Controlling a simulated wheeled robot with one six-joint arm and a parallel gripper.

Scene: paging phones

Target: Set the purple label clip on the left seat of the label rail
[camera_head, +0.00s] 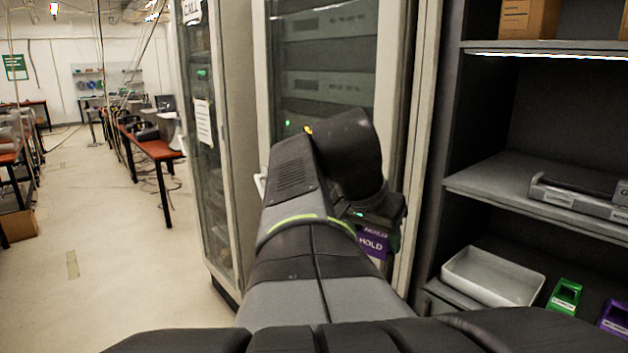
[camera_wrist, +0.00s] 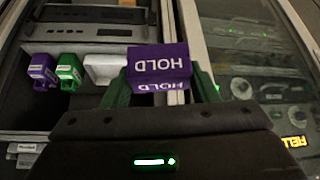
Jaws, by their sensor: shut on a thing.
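My gripper (camera_head: 378,212) is shut on the purple label clip (camera_head: 372,244), which has white HOLD lettering. In the wrist view the clip (camera_wrist: 158,64) sits between the two green fingers of my gripper (camera_wrist: 160,84), and its lettering appears upside down. The clip is held in the air in front of the cabinet, left of the shelves. A long grey unit (camera_head: 580,196) with a dark bar lies on the middle shelf. It may be the label rail, but I cannot tell for sure, and no left seat can be made out.
A pale tray (camera_head: 492,277), a green holder (camera_head: 565,296) and a purple holder (camera_head: 615,318) stand on the lower shelf. The shelf unit's upright (camera_head: 455,150) stands right of my gripper. A glass-doored cabinet (camera_head: 325,70) is behind my arm. The floor (camera_head: 110,240) at left is open.

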